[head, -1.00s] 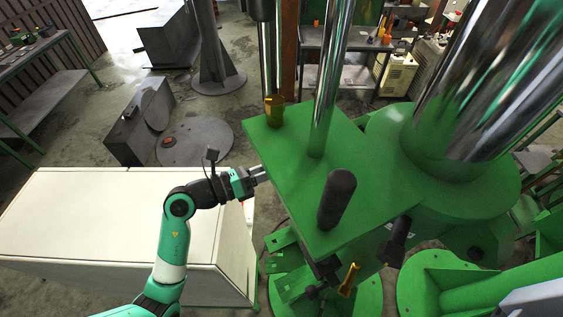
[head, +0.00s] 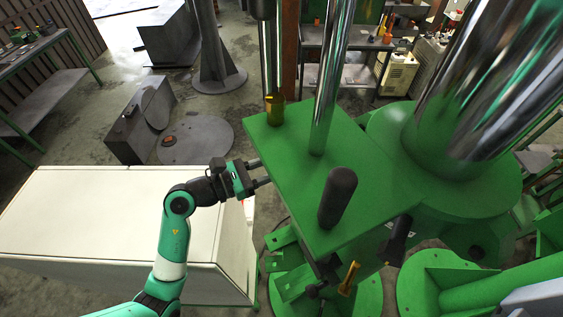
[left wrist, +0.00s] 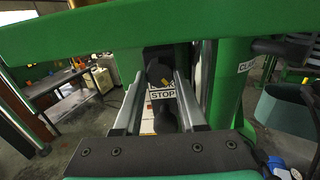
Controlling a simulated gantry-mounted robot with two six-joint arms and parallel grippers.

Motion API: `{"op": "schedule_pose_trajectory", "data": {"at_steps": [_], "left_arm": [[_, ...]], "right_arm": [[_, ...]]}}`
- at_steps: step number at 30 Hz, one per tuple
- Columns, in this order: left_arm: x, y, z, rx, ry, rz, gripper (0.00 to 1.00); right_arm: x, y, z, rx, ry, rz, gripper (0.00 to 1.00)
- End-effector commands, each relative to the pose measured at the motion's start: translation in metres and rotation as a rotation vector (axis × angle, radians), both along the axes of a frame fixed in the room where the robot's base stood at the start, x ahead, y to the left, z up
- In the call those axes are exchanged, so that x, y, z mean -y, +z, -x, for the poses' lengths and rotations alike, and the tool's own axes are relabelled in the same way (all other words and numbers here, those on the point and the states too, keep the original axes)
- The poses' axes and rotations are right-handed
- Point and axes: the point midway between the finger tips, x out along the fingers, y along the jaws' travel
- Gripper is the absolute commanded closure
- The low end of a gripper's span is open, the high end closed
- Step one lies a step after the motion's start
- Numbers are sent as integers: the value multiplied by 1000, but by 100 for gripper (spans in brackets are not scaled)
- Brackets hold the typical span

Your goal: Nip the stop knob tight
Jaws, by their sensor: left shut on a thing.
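In the left wrist view, the black stop knob (left wrist: 159,73) sits between the tips of my left gripper (left wrist: 160,76), under the green top plate. A white label reading STOP (left wrist: 163,96) is behind it, partly covered. A second dark rounded part (left wrist: 167,119) shows lower between the fingers. In the head view, my left gripper (head: 265,172) reaches the left edge of the green plate (head: 300,200), with its fingers side by side. It is shut on the knob, which the plate hides from the head view. My right gripper is not in view.
A black handle (head: 338,197) and a chrome column (head: 328,90) stand on the plate. A pale cabinet (head: 100,215) stands below my left arm. A green post (left wrist: 228,90) is close right of the fingers.

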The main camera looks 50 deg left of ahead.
Motion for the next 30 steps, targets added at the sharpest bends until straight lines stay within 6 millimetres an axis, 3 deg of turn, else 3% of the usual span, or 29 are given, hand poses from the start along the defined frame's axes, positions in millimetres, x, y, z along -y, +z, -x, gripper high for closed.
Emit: {"op": "schedule_pose_trajectory", "data": {"at_steps": [12,13,17,26,30], "left_arm": [[0,2,0,8,-1,-9,100],[0,2,0,8,-1,-9,54],[0,2,0,7,0,-8,31],[0,1,1,4,0,-7,30],[-6,-1,13,4,5,-7,30]], "right_arm": [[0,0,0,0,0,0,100],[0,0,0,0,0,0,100],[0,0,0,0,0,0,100],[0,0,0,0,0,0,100],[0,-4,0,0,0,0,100]]}}
